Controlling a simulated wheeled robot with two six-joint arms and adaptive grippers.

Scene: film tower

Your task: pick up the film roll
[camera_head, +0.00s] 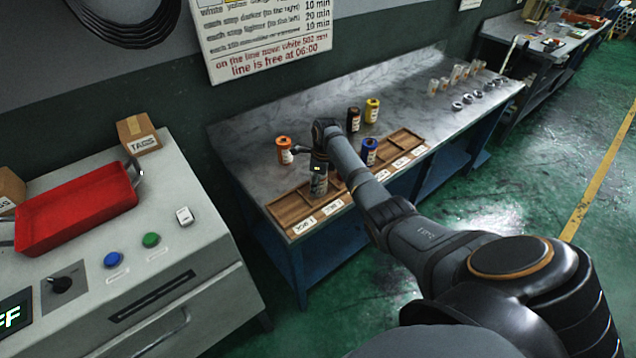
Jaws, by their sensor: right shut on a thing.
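My right gripper (318,168) points down over the near left part of the wooden tray (292,207) on the metal table. It is shut on a dark film roll (319,187) with a pale label, which is upright; I cannot tell whether its base touches the tray. The gripper's fingers are small and partly merge with the roll. Other film rolls stand upright nearby: an orange one (284,149) to the left, a black one (353,120) and a yellow one (372,110) behind, and a blue one (369,153) to the right. My left gripper is out of view.
The tray has labelled compartments along the table's front edge (420,153). Several small cups (445,84) and metal rings (468,98) stand at the far right of the table. A grey console (175,265) with a red tray (80,208) stands at left. The middle tabletop is mostly clear.

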